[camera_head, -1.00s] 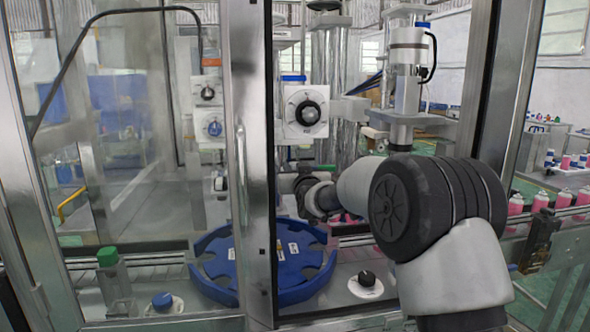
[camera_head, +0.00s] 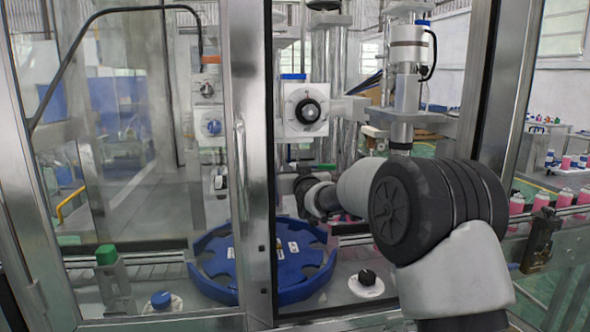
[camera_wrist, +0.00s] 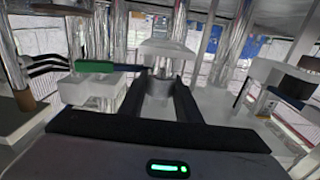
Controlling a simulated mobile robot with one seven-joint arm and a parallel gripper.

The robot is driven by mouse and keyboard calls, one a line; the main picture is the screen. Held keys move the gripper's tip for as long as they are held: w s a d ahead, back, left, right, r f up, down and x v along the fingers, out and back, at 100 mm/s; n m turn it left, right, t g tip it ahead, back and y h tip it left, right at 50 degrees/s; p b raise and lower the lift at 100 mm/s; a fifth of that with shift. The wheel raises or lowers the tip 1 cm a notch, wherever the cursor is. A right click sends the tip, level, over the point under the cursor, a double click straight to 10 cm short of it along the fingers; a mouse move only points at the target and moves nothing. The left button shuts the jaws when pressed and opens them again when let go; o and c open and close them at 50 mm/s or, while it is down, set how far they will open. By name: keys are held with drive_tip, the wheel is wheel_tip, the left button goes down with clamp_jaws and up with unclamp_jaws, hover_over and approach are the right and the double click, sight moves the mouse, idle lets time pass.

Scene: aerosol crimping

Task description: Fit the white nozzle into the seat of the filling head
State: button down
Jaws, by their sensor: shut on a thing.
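In the wrist view, my gripper (camera_wrist: 160,88) has its two dark fingers closed on a pale piece between them, the white nozzle (camera_wrist: 158,87), partly hidden by the fingers. Just beyond the fingertips is a white, dome-topped part with a thin metal stem, apparently the filling head (camera_wrist: 168,48). The nozzle appears in line with it, but I cannot tell whether they touch. In the head view, my arm reaches into the machine and hides the fingertips, the nozzle and the seat.
A green-handled tool (camera_wrist: 95,66) lies left of my fingers on a pale block (camera_wrist: 88,90). A blue star-shaped turntable (camera_head: 212,286) is below the arm. Pink cans (camera_head: 565,197) line the conveyor at right.

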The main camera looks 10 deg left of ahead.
drive_tip(key=shift+f+b, duration=0.4)
drive_tip(key=c, duration=1.2)
unclamp_jaws()
drive_tip(key=shift+d+f, duration=0.15)
drive_tip(key=v, duration=1.7)
drive_tip(key=shift+s+a+r, duration=0.3)
drive_tip(key=shift+s+r, duration=0.05)
